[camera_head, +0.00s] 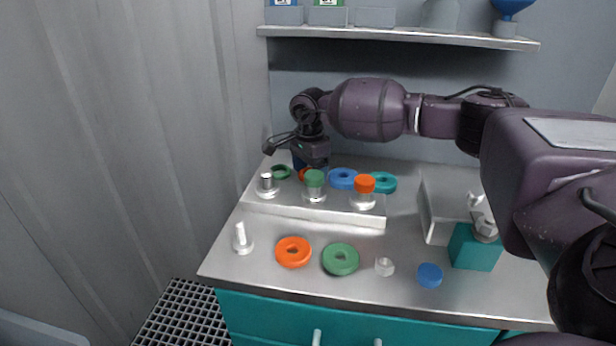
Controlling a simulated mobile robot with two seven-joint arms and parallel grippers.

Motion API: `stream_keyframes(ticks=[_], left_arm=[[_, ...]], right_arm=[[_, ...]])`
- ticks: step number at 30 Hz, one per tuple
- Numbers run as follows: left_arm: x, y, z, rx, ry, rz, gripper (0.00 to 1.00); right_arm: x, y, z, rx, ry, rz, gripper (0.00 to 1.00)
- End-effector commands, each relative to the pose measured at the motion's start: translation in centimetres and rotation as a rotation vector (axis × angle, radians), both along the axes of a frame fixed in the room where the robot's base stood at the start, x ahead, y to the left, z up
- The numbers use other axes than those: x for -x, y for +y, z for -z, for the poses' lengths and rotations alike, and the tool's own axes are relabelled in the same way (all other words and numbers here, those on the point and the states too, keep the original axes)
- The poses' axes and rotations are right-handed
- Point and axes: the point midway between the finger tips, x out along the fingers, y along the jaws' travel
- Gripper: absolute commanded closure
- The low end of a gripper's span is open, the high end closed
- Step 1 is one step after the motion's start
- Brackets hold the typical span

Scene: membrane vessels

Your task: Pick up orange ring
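An orange ring (293,252) lies flat near the front left of the metal table, next to a green ring (340,259). A second orange piece (304,174), perhaps another ring, shows in part behind the green-capped vessel (314,186). My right arm reaches in from the right across the back of the table. Its gripper (312,165) points down just behind the green-capped vessel, close to the partly hidden orange piece. Its fingertips are mostly hidden, so I cannot tell whether they are open or hold anything. My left gripper is not in view.
A raised metal block (320,210) carries several vessels, including an orange-capped one (363,190). Blue (342,178) and teal (383,183) rings lie behind it. A white peg (242,240), blue cap (430,275) and teal block (474,248) stand nearby. A shelf (400,35) hangs above.

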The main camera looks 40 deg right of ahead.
Motion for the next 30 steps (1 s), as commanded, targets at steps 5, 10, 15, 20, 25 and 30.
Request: stream_keyframes(ticks=[5, 10, 15, 20, 25, 30], left_arm=[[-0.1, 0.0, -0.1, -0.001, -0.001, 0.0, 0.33], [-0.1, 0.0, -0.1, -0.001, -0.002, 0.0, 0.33], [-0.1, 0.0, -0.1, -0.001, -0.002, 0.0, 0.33], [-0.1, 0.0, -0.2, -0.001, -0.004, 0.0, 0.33], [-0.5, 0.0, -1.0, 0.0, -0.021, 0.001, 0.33], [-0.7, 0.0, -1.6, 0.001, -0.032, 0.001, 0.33]], right_arm=[[0.0, 0.0, -0.1, 0.0, -0.004, 0.0, 0.3], [0.0, 0.0, -0.1, -0.001, -0.003, 0.0, 0.51], [0.0, 0.0, -0.1, -0.001, -0.003, 0.0, 0.66], [0.0, 0.0, -0.2, -0.001, -0.003, 0.0, 0.66], [0.5, 0.6, -1.3, -0.001, -0.008, -0.003, 0.66], [0.4, 0.6, -4.5, -0.001, -0.013, 0.0, 0.66]])
